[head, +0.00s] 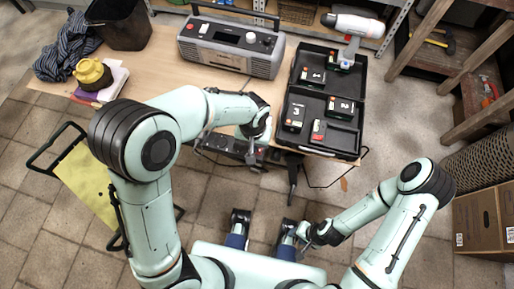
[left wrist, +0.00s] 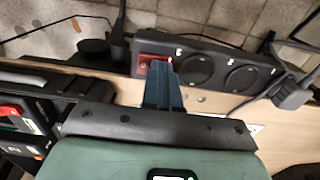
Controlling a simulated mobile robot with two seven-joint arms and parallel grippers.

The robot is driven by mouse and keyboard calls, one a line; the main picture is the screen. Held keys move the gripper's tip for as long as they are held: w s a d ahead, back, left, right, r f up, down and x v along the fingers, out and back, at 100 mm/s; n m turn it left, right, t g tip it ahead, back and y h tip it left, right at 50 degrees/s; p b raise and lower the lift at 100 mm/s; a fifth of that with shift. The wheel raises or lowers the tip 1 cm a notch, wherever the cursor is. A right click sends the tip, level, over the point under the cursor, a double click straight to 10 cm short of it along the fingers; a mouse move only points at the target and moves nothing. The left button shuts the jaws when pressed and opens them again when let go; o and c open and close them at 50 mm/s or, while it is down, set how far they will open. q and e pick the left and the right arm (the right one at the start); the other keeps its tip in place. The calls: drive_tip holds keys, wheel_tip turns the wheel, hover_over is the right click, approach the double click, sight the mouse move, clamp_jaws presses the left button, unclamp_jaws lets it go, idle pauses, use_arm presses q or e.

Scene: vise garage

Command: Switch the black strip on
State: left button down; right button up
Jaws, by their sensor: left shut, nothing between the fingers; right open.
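The black strip (head: 222,144) lies along the front edge of the table in the head view, partly hidden by my left arm. The left wrist view shows the strip (left wrist: 215,62) with round sockets and a red switch (left wrist: 153,66) at its left end. My left gripper (left wrist: 164,82) is shut and empty, its blue fingertips at the lower edge of the red switch; whether they touch it I cannot tell. The switch's position is not clear. In the head view my left gripper (head: 252,153) is over the strip's right part. My right gripper (head: 304,236) is open, low, away from the table.
A black plug (left wrist: 292,93) with a cable sits at the strip's right end in the wrist view. A black case (head: 352,142) with several numbered batteries stands right of my left gripper. A radio (head: 230,47) and a drill (head: 352,27) are behind. A yellow-topped folding stand (head: 85,185) is at left.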

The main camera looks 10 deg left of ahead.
use_arm(q)
drive_tip(key=shift+r, duration=0.1)
use_arm(e)
drive_tip(key=shift+r, duration=0.15)
use_arm(q)
wheel_tip(320, 180, up, 7)
drive_tip(key=p, duration=0.5)
drive_tip(key=shift+p, duration=0.4)
use_arm(e)
drive_tip(key=r, duration=0.2)
drive_tip(key=w+r, duration=0.1)
drive_tip(key=r, duration=0.2)
drive_tip(key=shift+w+r, duration=0.2)
drive_tip(key=shift+r, duration=0.15)
drive_tip(key=shift+s, duration=0.15)
